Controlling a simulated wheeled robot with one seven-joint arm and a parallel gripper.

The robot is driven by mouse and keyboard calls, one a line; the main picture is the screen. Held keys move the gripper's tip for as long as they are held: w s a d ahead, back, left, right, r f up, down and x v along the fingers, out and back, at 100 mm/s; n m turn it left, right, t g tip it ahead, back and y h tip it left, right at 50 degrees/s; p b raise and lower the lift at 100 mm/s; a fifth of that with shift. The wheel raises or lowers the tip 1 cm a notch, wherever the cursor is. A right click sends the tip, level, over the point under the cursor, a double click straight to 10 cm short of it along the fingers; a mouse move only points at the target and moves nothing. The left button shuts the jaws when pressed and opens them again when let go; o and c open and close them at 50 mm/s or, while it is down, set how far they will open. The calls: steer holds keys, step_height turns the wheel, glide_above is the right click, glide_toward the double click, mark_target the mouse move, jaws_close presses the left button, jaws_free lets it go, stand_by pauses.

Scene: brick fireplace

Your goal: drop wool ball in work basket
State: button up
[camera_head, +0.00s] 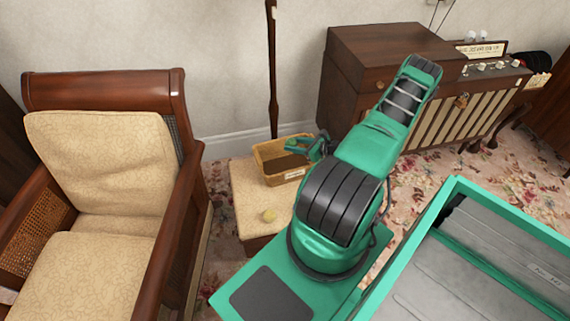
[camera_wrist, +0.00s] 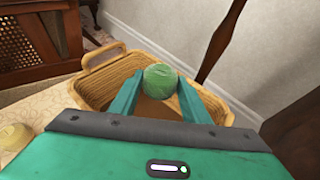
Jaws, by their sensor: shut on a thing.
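The green wool ball (camera_wrist: 160,80) sits between my fingertips in the wrist view. My gripper (camera_wrist: 158,98) is shut on it, with a finger on each side. The wicker work basket (camera_head: 272,179) stands on the cream-topped stool in the head view, with a small label on its front. It also shows in the wrist view (camera_wrist: 92,90), where the ball and fingers appear over its opening. In the head view my gripper (camera_head: 312,150) is at the basket's right side, and the ball cannot be made out there. The exact height of the ball above the basket floor is unclear.
A pale yellow ball (camera_head: 268,215) lies on the stool (camera_head: 247,205) in front of the basket. A cushioned armchair (camera_head: 105,160) stands to the left. A thin dark pole (camera_head: 272,70) rises behind the basket. A wooden cabinet (camera_head: 385,60) stands at the right.

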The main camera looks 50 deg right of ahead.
steer(key=o, duration=1.1)
steer(key=v, duration=1)
steer(key=shift+s, duration=0.35)
steer(key=shift+d+r, duration=0.1)
steer(key=shift+d, duration=0.05)
steer(key=a+r+n+g+y, duration=0.1)
steer(key=a+r+n+g, duration=0.55)
steer(key=r+n, duration=0.4)
steer(key=a+r+n+g, duration=0.5)
steer(key=a+r+n, duration=0.3)
steer(key=r, duration=0.5)
steer(key=s+a+r+n+g+h, duration=0.2)
steer(key=s+a+r+n, duration=0.7)
steer(key=s+r, duration=0.7)
steer(key=a+h, duration=0.1)
steer(key=a, duration=0.2)
steer(key=shift+a+r, duration=0.25)
steer(key=shift+a, duration=0.15)
